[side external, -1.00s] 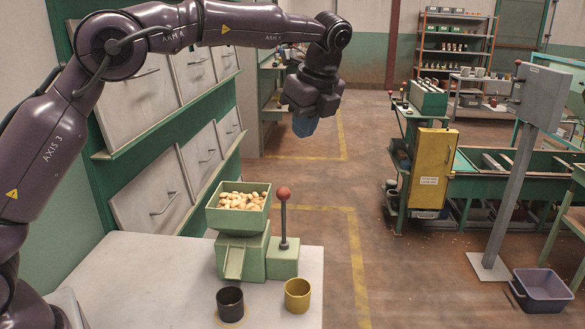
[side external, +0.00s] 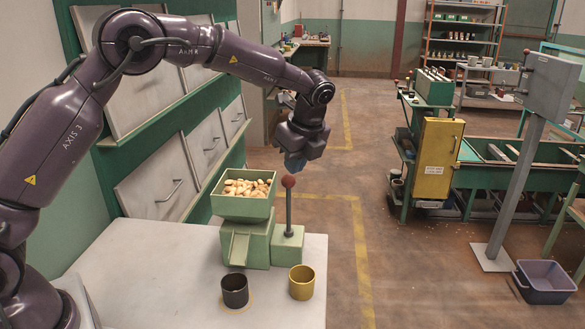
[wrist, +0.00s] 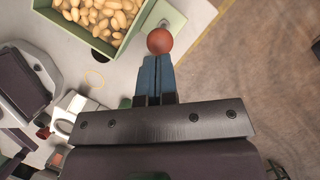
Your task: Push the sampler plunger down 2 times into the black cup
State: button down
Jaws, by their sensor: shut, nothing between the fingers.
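The sampler plunger is a dark rod (side external: 289,208) with a red ball knob (side external: 288,181), upright on a green block (side external: 288,245) beside the green hopper (side external: 245,208). The black cup (side external: 235,290) stands on the table in front of the hopper's chute (side external: 239,247). My gripper (side external: 295,165) is shut and empty, with blue fingers pointing down just above the red knob. In the wrist view, the shut fingertips (wrist: 153,62) are close to the red knob (wrist: 160,41). I cannot tell whether they touch it.
The hopper is full of pale tan pieces (side external: 247,188). A yellow cup (side external: 301,282) stands right of the black cup, near the table's right edge. Grey panels with handles (side external: 158,190) line the wall on the left. The white table (side external: 150,270) is clear left of the hopper.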

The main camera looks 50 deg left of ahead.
aim_at(292, 184)
jog(key=shift+x, duration=0.95)
jog(key=shift+f, duration=1.9)
jog(key=v, duration=1.4)
jog(key=shift+r, duration=0.3)
jog(key=shift+w, duration=0.1)
